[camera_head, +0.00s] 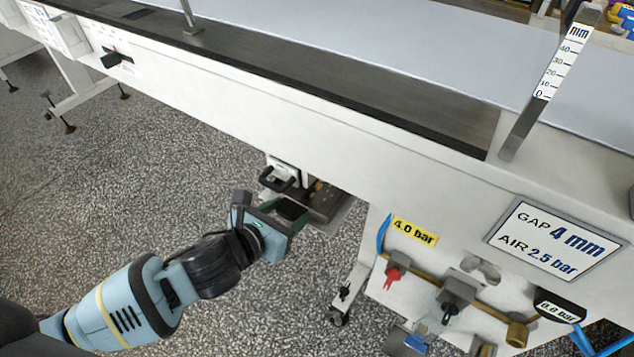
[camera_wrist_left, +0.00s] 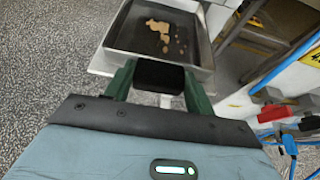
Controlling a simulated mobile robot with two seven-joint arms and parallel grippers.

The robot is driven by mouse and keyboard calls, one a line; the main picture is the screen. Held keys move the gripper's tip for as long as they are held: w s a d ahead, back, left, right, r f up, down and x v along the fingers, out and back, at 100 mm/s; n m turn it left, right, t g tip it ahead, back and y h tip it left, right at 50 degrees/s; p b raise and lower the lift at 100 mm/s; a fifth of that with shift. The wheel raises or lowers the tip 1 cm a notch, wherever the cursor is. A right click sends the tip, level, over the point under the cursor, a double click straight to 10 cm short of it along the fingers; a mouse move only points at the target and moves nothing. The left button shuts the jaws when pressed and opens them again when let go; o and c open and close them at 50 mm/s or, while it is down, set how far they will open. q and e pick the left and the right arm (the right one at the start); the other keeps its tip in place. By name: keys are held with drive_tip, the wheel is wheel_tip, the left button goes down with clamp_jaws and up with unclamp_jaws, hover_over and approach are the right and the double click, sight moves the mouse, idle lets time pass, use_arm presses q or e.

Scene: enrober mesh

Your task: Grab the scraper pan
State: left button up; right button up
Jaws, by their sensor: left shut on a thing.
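The scraper pan is a shallow grey metal tray (camera_wrist_left: 126,32) with tan crumbs and lumps on its floor. It shows at the top of the left wrist view, and partly in the head view (camera_head: 328,203) below the machine's side. My left gripper (camera_head: 284,214) has green fingers and is at the pan's near end. In the left wrist view the fingers (camera_wrist_left: 158,84) stand on either side of a black block, which looks like the pan's handle, and are shut on it. The far end of the pan is cut off in the wrist view. My right gripper is not in view.
The long white conveyor machine (camera_head: 300,120) runs overhead. A black handle (camera_head: 278,181) sits beside the pan. To the right are a red valve (camera_head: 394,274), pipes, blue hoses and a caster leg (camera_head: 340,305). Speckled floor (camera_head: 150,190) at the left is open.

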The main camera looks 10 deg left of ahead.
use_arm(q)
drive_tip(key=shift+r, duration=0.1)
drive_tip(key=shift+r, duration=0.5)
wheel_tip(320, 180, up, 3)
drive_tip(key=shift+r+p, duration=0.1)
drive_tip(key=shift+p, duration=0.85)
drive_tip(key=s+d+p, duration=0.1)
drive_tip(key=s, duration=1.5)
drive_tip(key=shift+r+p, duration=0.35)
drive_tip(key=shift+r, duration=0.05)
